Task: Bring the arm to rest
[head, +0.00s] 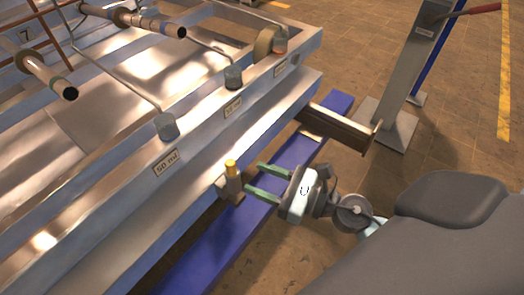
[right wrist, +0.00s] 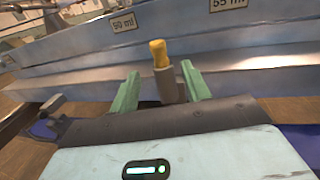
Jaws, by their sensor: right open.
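My right gripper (head: 262,181) is open in the head view, its two green fingers pointing left toward the metal chamber structure (head: 290,95). A small post with a yellow top (head: 231,168) stands at the structure's lower edge, just beyond the fingertips. In the right wrist view the yellow-topped post (right wrist: 159,55) shows between the two green fingers (right wrist: 157,90). The fingers stand apart, and I cannot tell whether either touches the post. My right arm reaches in from the lower right. My left gripper is not in view.
A blue beam (head: 205,240) runs along the floor beside the structure. A metal beam end (head: 337,128) juts out beyond the gripper. A grey and blue post (head: 412,65) with a red handle stands at the upper right. Tiled floor (head: 340,45) is open behind.

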